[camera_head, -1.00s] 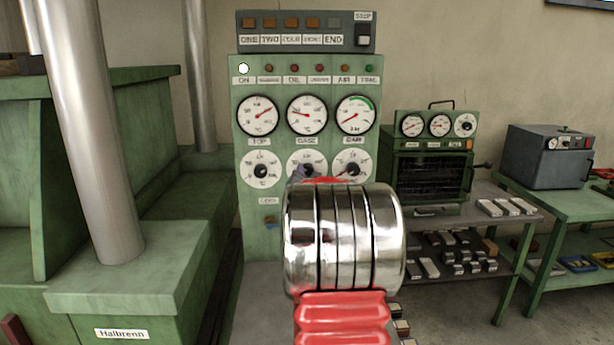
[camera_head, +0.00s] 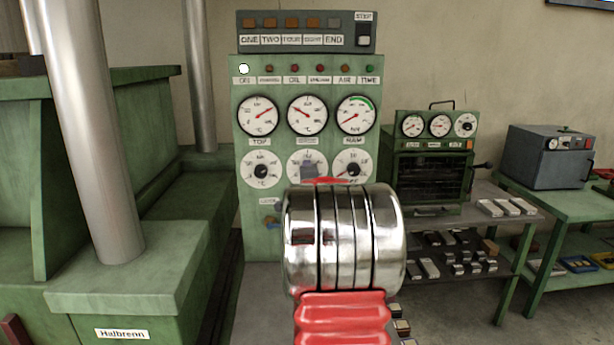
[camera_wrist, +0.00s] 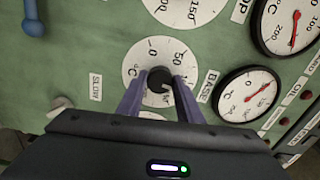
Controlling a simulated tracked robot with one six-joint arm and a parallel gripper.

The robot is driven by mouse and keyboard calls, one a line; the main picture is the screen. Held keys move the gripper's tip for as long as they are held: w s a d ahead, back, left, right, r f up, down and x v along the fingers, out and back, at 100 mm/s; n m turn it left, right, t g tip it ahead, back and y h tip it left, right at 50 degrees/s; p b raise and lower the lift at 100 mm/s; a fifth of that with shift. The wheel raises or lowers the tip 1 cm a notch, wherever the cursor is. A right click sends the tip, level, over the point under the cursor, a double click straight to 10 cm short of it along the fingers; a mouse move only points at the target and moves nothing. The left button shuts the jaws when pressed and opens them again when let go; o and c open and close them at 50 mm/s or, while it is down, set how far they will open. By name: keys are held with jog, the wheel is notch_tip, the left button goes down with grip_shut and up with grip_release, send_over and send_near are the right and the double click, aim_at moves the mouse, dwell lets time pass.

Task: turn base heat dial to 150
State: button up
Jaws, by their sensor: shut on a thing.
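The base heat dial (camera_wrist: 136,57) is a round white face with a black knob (camera_wrist: 159,77), beside a BASE label. In the wrist view my gripper (camera_wrist: 158,84) has its two purple fingers on either side of the knob, shut on it. The marks 0 and 50 show above the knob; the fingers and wrist cover the lower part of the face. I cannot read the knob's setting. In the head view the same dial (camera_head: 294,161) is the middle one of the lower row, its centre hidden by my gripper (camera_head: 309,168).
The base gauge (camera_head: 307,115) sits above the dial. The top dial (camera_head: 261,169) and ram dial (camera_head: 353,169) flank it closely on the green panel (camera_head: 246,212). A small oven (camera_head: 432,175) and a bench stand at right; a large green press (camera_head: 140,270) at left.

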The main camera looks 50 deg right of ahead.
jog(key=shift+s+d+f+m, duration=0.1)
jog(key=shift+m, duration=2.45)
jog(key=shift+f+m, duration=0.1)
jog(key=shift+m, duration=2.45)
jog(key=o, duration=1)
jog(key=shift+r, duration=0.1)
jog(key=shift+o, duration=0.2)
jog(key=v, duration=1.3)
jog(key=shift+s+a, duration=0.25)
jog(key=shift+a, duration=0.1)
